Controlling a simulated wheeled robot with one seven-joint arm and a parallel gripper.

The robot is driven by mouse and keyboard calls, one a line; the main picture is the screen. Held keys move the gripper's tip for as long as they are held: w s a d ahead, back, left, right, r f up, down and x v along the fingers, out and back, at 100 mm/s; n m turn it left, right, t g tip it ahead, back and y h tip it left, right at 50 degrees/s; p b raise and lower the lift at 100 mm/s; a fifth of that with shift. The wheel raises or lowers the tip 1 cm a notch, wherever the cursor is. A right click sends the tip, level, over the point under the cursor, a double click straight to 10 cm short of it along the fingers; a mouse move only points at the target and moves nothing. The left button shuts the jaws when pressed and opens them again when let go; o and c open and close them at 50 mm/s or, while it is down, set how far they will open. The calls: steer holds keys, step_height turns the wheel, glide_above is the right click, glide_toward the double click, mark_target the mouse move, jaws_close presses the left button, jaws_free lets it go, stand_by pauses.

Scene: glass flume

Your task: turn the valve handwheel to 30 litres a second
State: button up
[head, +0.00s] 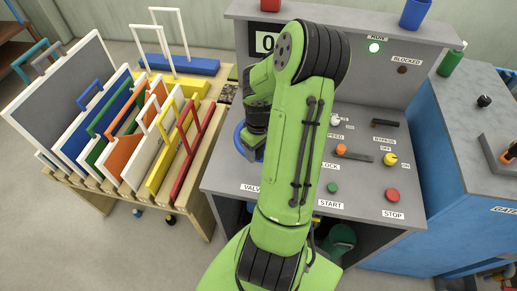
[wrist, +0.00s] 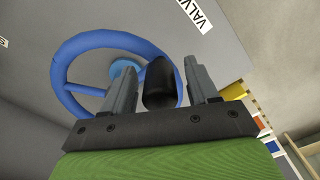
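The valve handwheel is a blue ring with spokes and a lighter blue hub. In the wrist view its rim (wrist: 68,58) fills the left and middle. In the head view only a blue sliver of the handwheel (head: 239,140) shows beside my arm. My gripper (wrist: 157,68) is open, its two grey fingers on either side of a black knob (wrist: 159,84) at the wheel's right side. Narrow gaps seem to show between knob and fingers. In the head view my gripper (head: 254,148) is over the wheel. A dark display (head: 268,43) shows a 0; my arm hides the rest.
The panel carries a green start button (head: 332,188), a red stop button (head: 392,195), an orange lever (head: 341,149) and a yellow knob (head: 390,160). A green lamp (head: 374,48) is lit. A wooden rack (head: 190,213) of coloured gates stands close at the left.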

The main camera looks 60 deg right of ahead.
jaws_close()
stand_by(0.3)
